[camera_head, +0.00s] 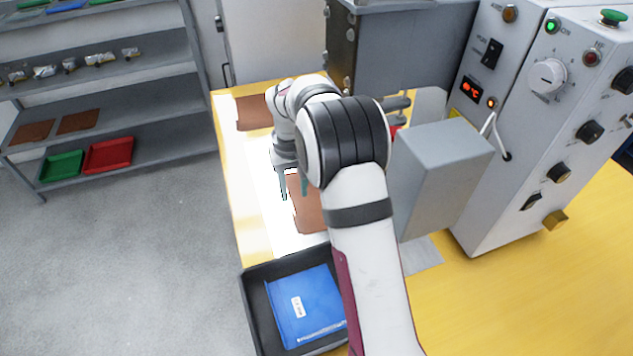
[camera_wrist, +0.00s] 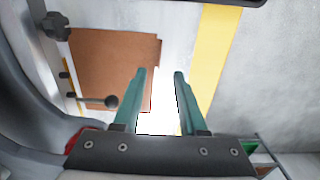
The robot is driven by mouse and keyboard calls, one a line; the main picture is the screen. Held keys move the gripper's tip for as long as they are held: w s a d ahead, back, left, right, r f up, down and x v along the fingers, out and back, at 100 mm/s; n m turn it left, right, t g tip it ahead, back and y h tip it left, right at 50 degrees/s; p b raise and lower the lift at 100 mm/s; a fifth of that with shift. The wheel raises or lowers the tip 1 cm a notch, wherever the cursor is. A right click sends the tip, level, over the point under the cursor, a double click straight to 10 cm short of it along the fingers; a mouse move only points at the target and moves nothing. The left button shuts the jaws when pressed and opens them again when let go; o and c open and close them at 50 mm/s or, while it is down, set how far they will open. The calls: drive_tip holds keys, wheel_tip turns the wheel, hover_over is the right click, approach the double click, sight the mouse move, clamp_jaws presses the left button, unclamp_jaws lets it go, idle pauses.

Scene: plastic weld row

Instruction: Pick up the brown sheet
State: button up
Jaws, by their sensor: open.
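A brown sheet (camera_head: 310,215) lies on the bright white strip of the table, partly hidden behind my arm. My gripper (camera_head: 293,192) points down over the left edge of this sheet in the head view. Its two teal fingers (camera_wrist: 160,75) are apart with nothing between them. A second brown sheet (camera_head: 253,113) lies at the back left of the table, partly hidden by my arm.
A black tray (camera_head: 254,305) with a blue folder-like item (camera_head: 303,308) stands at the table's front left. A grey machine block (camera_head: 440,165) and control cabinet stand right. Black knobs (camera_wrist: 112,101) sit over the sheet's side. A shelf (camera_head: 150,150) holds more brown sheets and trays.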

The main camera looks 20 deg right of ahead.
sight(295, 221)
drive_tip(key=f, duration=1.1)
drive_tip(key=shift+w+f, duration=0.2)
drive_tip(key=shift+w, duration=0.05)
clamp_jaws()
idle(0.8)
